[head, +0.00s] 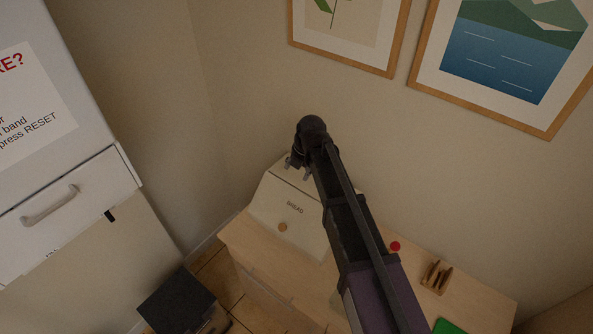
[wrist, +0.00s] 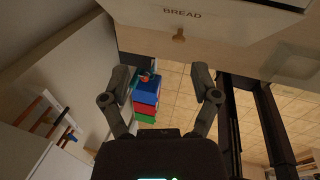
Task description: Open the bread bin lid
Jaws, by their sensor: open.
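The cream bread bin (head: 264,208) stands on the wooden counter near the wall in the head view, with BREAD lettered on its sloped lid. A round wooden knob (head: 283,227) sits low on the lid, which looks closed. In the wrist view the lid front (wrist: 215,18) is at the top edge, with the knob (wrist: 178,37) below the lettering. My gripper (head: 298,170) is over the upper part of the bin in the head view; my arm hides the bin's right side. In the wrist view my gripper (wrist: 161,74) is open and empty, its fingers wide apart, with the knob beyond the tips.
The wooden counter (head: 243,240) carries a red round item (head: 395,246), a wooden rack (head: 436,276) and a green item (head: 447,326) to the right. A white cabinet (head: 85,185) stands left. A dark box (head: 178,302) is on the floor. Framed pictures hang behind.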

